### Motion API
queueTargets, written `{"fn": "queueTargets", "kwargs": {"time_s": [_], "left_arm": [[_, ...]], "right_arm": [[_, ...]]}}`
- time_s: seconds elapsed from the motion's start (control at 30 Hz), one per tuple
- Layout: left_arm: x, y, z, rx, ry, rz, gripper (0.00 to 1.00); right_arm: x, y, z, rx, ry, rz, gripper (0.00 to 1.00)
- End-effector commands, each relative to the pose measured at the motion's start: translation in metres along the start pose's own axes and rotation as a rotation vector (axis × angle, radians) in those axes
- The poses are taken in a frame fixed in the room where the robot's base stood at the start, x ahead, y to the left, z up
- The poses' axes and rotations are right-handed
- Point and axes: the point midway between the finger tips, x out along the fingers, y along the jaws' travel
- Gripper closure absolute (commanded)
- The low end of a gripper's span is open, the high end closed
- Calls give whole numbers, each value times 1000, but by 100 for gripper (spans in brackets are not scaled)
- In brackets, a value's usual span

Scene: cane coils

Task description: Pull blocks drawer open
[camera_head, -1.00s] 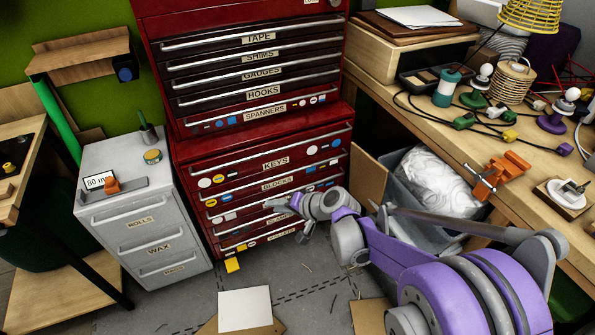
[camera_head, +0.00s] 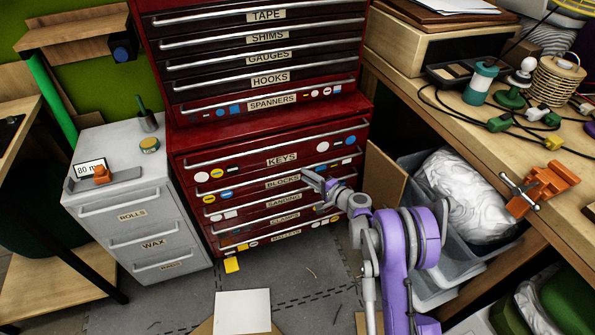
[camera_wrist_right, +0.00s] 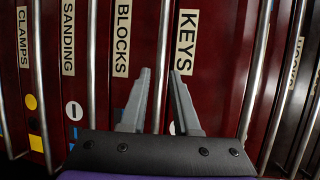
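The blocks drawer (camera_head: 283,183) is a shut red drawer in the lower chest, between the keys and sanding drawers. Its long silver bar handle (camera_head: 240,182) runs above the label. In the right wrist view the drawer's label (camera_wrist_right: 121,40) stands left of its handle (camera_wrist_right: 161,45). My right gripper (camera_head: 316,180) is in front of this drawer, towards its right half. In the right wrist view my right gripper (camera_wrist_right: 160,85) is open, its grey fingers on either side of the blocks handle. I cannot tell whether they reach around it. My left gripper is not in view.
The keys drawer (camera_head: 282,159) is just above and the sanding drawer (camera_head: 283,201) just below, both shut. A grey cabinet (camera_head: 140,215) stands at the left. A wooden workbench (camera_head: 400,85) and a grey bin (camera_head: 440,275) are at the right. A white sheet (camera_head: 242,311) lies on the floor.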

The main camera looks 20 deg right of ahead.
Motion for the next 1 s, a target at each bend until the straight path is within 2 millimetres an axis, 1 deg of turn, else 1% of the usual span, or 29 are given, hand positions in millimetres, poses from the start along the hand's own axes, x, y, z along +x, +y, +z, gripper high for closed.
{"fn": "queueTargets", "kwargs": {"time_s": [0.03,0.1,0.2,0.3,0.43,0.7,0.87,1.0], "left_arm": [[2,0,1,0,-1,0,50],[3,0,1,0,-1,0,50],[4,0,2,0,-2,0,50],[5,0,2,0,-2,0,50],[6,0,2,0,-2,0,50],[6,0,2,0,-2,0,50],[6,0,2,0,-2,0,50],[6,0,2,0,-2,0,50]], "right_arm": [[11,1,1,0,-2,0,70],[24,1,0,0,-2,0,70],[38,1,0,0,-1,1,70],[48,1,0,0,0,1,70],[55,0,1,-1,-1,1,70],[56,0,0,-1,0,1,70],[56,0,0,-1,0,1,99],[56,0,0,-1,0,1,100]]}}
